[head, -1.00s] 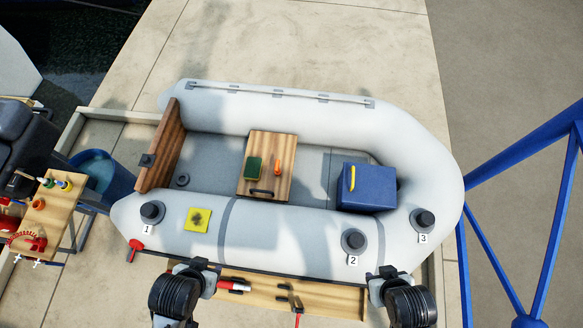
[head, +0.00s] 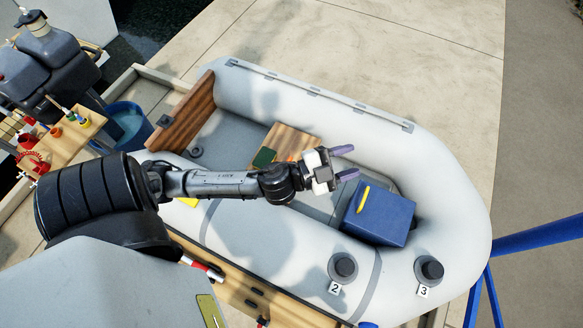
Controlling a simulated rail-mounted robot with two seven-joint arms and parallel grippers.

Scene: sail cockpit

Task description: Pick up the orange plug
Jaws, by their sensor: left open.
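The orange plug, which lay on the wooden seat board inside the inflatable boat earlier, cannot be made out now. My left wrist and gripper cover that part of the board. The wooden board (head: 285,133) shows its far part and a green pad (head: 265,157) on its left. My left gripper (head: 349,162) is open and empty, its two purplish fingers pointing right. In the picture it lies over the boat's inside, just right of the board and above the blue box. Its height above the board is hard to tell. My right gripper is not in view.
Black valves marked 2 (head: 342,266) and 3 (head: 429,270) sit on the near tube. A blue bucket (head: 128,124) stands at left.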

